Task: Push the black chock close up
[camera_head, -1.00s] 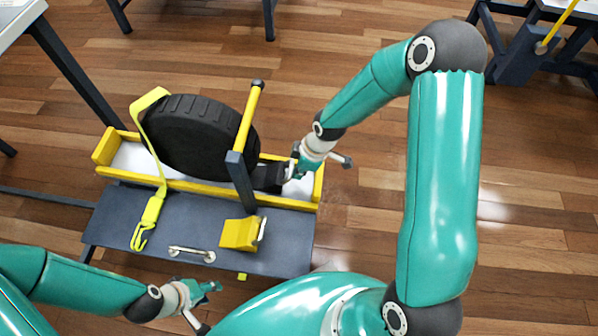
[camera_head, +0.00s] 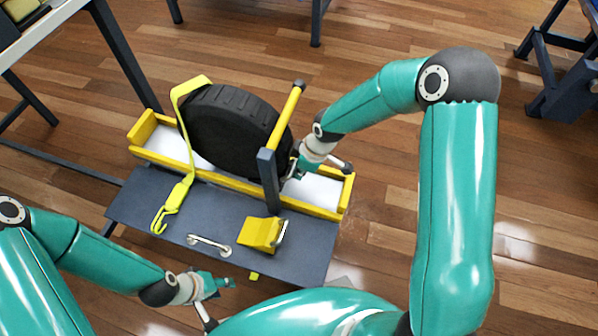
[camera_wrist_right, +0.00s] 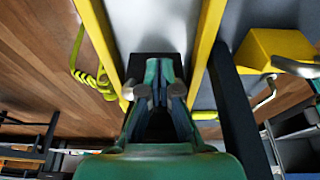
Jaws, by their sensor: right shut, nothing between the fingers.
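The black wheel (camera_head: 232,130) stands upright in a white-floored tray with yellow rails (camera_head: 320,210). The black chock (camera_head: 284,174) is at the wheel's right side, mostly hidden behind the dark post and my right gripper (camera_head: 298,170). A dark shape that looks like the chock (camera_wrist_right: 150,62) shows just beyond the fingertips in the right wrist view. My right gripper is shut and empty, its tips at the chock. Whether chock and wheel touch is hidden. My left gripper (camera_head: 224,283) is near the platform's front edge, apart from the wheel; its finger opening is unclear.
A dark post with a yellow bar (camera_head: 285,115) rises in front of the chock. A yellow strap (camera_head: 182,160) hangs over the wheel's left side, its hook on the dark platform (camera_head: 140,205). A yellow block (camera_head: 259,234) and a metal handle (camera_head: 208,244) are on the platform.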

